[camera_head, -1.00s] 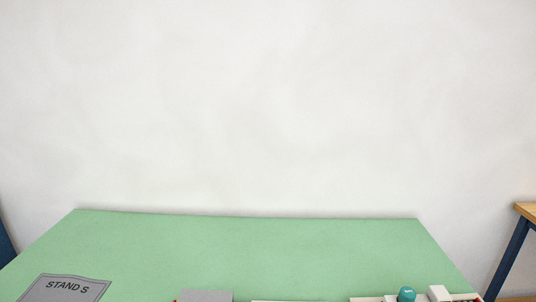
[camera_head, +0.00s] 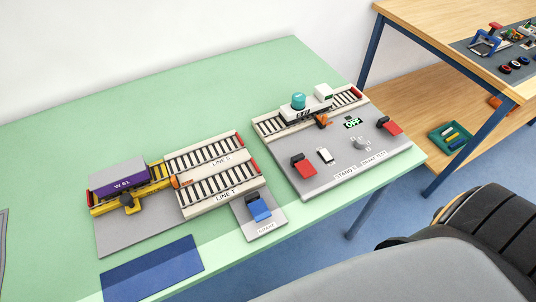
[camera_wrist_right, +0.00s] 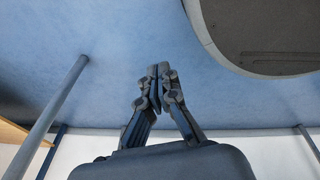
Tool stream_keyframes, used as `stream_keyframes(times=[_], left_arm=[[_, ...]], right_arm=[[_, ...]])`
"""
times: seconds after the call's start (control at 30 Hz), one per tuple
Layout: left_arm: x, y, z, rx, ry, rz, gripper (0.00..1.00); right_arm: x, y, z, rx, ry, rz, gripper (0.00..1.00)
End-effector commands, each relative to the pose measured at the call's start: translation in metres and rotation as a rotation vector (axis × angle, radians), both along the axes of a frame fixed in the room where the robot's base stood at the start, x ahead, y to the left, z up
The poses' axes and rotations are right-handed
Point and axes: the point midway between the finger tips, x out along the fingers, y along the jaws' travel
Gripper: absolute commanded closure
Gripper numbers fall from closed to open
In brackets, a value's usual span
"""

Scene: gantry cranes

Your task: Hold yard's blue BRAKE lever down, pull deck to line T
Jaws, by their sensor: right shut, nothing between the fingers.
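The yard stands on the green table, with two white tracks at its right. The upper track (camera_head: 205,156) is the other line; line T (camera_head: 220,188) is nearer. The yellow deck (camera_head: 128,202) carries a purple wagon (camera_head: 120,182) marked W&L. Its right end is by the upper track's left end; exact alignment is unclear. A dark knob (camera_head: 127,202) is on the deck's front. The blue lever (camera_head: 258,210) stands on a small grey plate below line T, untouched. My right gripper (camera_wrist_right: 157,70) is shut and empty over the blue floor, away from the yard. My left gripper is out of view.
A second grey station (camera_head: 335,160) with red levers and a teal-topped wagon (camera_head: 299,101) stands right of the yard. A dark blue mat (camera_head: 150,275) lies at the front. A wooden table (camera_head: 440,45) stands at right. Bare green tabletop lies behind the yard.

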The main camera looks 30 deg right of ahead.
Motion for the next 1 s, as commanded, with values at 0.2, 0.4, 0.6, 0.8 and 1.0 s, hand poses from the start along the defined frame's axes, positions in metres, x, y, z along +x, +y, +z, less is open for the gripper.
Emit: stream_keyframes(times=[0.2,0.4,0.6,0.8,1.0], left_arm=[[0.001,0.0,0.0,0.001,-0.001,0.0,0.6],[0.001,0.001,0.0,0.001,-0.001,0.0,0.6],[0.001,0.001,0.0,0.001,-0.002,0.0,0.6],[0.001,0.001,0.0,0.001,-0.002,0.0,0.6],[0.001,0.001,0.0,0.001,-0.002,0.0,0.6]], right_arm=[[0.053,-0.113,0.053,-0.057,-0.301,0.176,1.0],[0.087,-0.166,0.122,0.036,-0.483,0.432,1.0],[0.111,-0.188,0.199,0.225,-0.523,0.718,1.0],[0.14,-0.201,0.291,0.418,-0.407,0.996,1.0],[0.174,-0.213,0.399,0.48,-0.122,1.214,1.0]])
